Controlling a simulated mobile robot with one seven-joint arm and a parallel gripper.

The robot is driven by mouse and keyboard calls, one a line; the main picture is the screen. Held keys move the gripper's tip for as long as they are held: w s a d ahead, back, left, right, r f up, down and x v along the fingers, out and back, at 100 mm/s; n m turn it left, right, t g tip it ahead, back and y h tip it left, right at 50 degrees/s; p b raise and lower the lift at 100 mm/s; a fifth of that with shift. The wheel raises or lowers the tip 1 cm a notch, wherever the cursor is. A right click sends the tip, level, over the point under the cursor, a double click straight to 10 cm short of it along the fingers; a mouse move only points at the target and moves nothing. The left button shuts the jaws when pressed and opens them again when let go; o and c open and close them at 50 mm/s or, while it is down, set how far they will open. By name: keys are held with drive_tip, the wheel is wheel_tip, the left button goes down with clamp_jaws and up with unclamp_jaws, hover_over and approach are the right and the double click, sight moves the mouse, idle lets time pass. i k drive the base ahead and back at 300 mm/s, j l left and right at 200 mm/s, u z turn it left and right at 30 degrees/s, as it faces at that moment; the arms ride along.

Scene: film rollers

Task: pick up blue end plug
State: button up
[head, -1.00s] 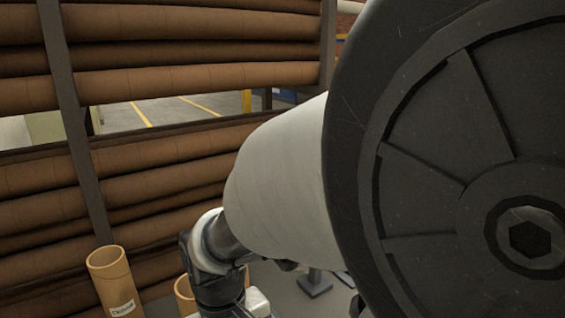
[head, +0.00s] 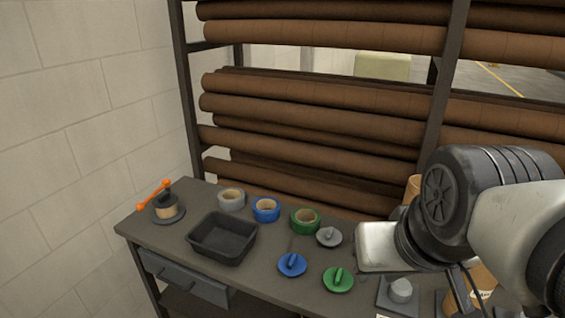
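The blue end plug (head: 292,265) lies on the grey workbench, a round disc with a raised grip on top. It is in front of the green tape roll and right of the black tray. My arm comes in from the right edge, with a white block at its end, right of the plug and apart from it. I cannot make out my gripper's fingers, so whether they are open or shut does not show. Nothing covers the blue plug.
A green plug (head: 339,279) and a grey plug (head: 329,236) lie close by. Grey, blue (head: 266,209) and green (head: 305,221) rolls stand behind. A black tray (head: 222,238) is left, beyond it an orange-handled item (head: 166,206). A rack of brown rolls (head: 310,133) stands behind the workbench (head: 150,231).

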sight(291, 264)
drive_tip(key=j+u, duration=0.25)
drive_tip(key=z, duration=1.65)
drive_tip(key=u, duration=1.65)
drive_tip(key=z, duration=1.25)
drive_tip(key=j+z, duration=0.3)
drive_tip(key=j, duration=0.6)
